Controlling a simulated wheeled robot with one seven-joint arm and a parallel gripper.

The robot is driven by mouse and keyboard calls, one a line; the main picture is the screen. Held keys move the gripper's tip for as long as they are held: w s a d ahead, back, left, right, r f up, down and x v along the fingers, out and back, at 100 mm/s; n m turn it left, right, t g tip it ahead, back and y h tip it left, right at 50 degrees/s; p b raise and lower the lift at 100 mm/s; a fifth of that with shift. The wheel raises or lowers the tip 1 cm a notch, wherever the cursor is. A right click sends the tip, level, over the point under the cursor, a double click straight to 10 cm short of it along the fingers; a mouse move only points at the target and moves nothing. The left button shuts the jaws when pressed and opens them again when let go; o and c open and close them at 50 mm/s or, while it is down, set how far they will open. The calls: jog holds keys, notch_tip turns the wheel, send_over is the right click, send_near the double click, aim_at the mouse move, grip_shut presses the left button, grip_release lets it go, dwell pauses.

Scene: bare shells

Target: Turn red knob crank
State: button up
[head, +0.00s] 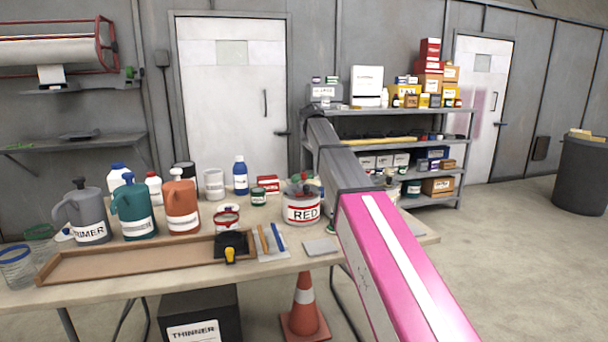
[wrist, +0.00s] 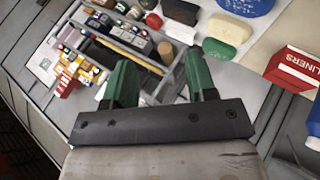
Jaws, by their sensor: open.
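In the wrist view my gripper (wrist: 160,64) shows two green fingers spread apart on a black bar, with nothing between them. Beyond the fingertips is a small round red piece (wrist: 153,20), perhaps the red knob; I cannot make out a crank arm on it. In the head view a white can marked RED (head: 303,209) stands on the table, with a cluster of small grey, green and red shapes above it. My pink and grey arm crosses in front on the right. I cannot clearly separate the gripper or a knob there.
The table (head: 130,281) holds several jugs, cans and bottles, a brown tray (head: 130,262) and brushes. A red LINERS box (wrist: 295,68) is right of the fingers in the wrist view. Metal shelves (head: 440,112) stand behind; a traffic cone (head: 304,308) is below the table's front edge.

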jog(key=s+a+g+y, duration=0.4)
jog(key=a+g+y, duration=0.15)
jog(key=a, duration=0.45)
jog(key=shift+g, duration=0.45)
jog(key=f, duration=1.1)
jog(key=shift+s+d, duration=0.2)
jog(key=shift+s, duration=0.05)
jog(key=c, duration=0.9)
